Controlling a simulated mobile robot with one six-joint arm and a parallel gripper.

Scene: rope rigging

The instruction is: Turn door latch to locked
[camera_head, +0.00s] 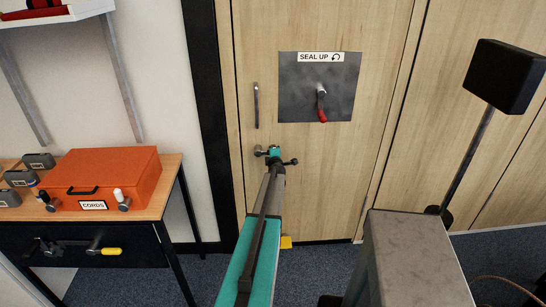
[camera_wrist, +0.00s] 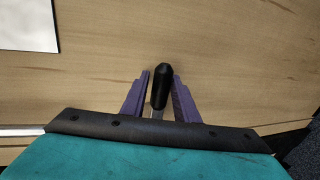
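On the wooden door (camera_head: 250,200) is a dark metal plate (camera_head: 300,100) under a "SEAL UP" sign with a curved arrow (camera_head: 321,57). A latch lever with a red grip (camera_head: 321,108) hangs downward from its pivot on the plate. My gripper (camera_wrist: 161,76) is low on the door, below the plate in the head view. In the wrist view its purple fingers are apart, on either side of a black-tipped handle (camera_wrist: 160,86), with small gaps visible. My arm hides most of this spot in the head view; I cannot tell what the handle belongs to.
A vertical pull handle (camera_head: 256,105) is left of the plate. An orange "CORDS" box (camera_head: 110,172) sits on the table at left, whose front has a yellow-gripped lever (camera_head: 110,251). A small yellow piece (camera_head: 286,242) is at the door's foot.

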